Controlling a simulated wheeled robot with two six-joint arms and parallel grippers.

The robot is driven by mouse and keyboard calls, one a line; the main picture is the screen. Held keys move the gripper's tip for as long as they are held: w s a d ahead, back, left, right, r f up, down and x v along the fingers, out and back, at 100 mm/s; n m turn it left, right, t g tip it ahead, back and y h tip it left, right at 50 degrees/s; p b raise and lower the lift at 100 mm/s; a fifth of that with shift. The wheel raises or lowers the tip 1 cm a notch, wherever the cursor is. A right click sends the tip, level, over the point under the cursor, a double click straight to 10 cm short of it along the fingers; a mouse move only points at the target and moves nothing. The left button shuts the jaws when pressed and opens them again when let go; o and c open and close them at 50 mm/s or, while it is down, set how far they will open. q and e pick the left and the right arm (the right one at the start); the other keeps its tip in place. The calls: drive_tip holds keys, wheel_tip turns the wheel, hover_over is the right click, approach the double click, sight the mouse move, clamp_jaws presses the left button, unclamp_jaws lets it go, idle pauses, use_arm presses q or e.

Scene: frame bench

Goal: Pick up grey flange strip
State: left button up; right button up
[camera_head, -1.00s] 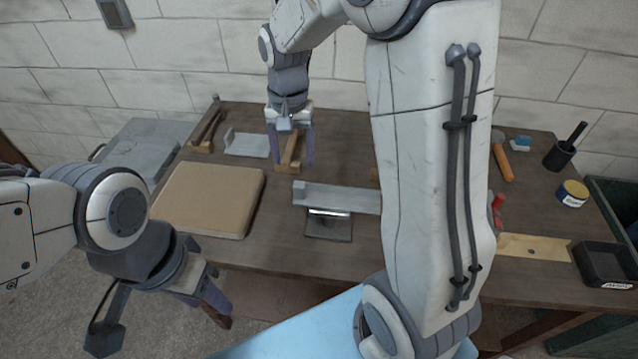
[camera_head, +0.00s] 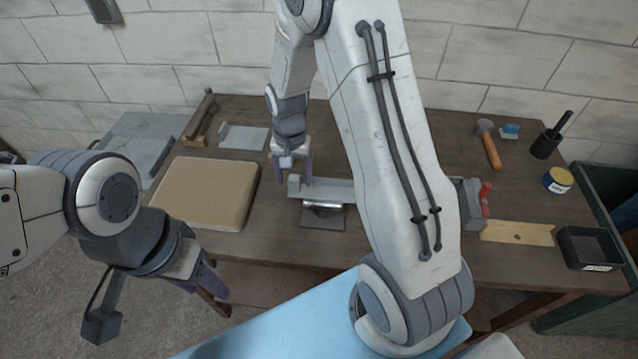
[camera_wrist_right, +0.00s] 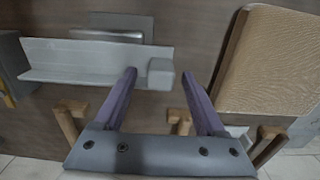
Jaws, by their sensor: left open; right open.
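The grey flange strip (camera_head: 328,188) is a long L-shaped profile lying left to right near the middle of the bench, with a small grey block (camera_head: 294,186) at its left end. My forearm hides its right part. In the right wrist view, the strip (camera_wrist_right: 85,62) runs to the left, and its end block (camera_wrist_right: 160,75) shows between my fingers. My right gripper (camera_head: 291,177) is open and empty at that block end; contact cannot be told. It also shows in the wrist view (camera_wrist_right: 161,77). My left gripper (camera_head: 215,285) is open and empty before the bench's front left.
A tan board (camera_head: 207,192) lies left of the strip. A metal plate (camera_head: 323,218) sits at the strip's near side. Behind are a grey bracket (camera_head: 244,138) and a hammer (camera_head: 203,115). A red-handled vise (camera_head: 471,200) and black tray (camera_head: 588,247) stand right.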

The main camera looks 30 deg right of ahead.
clamp_jaws()
drive_tip(key=shift+r, duration=0.1)
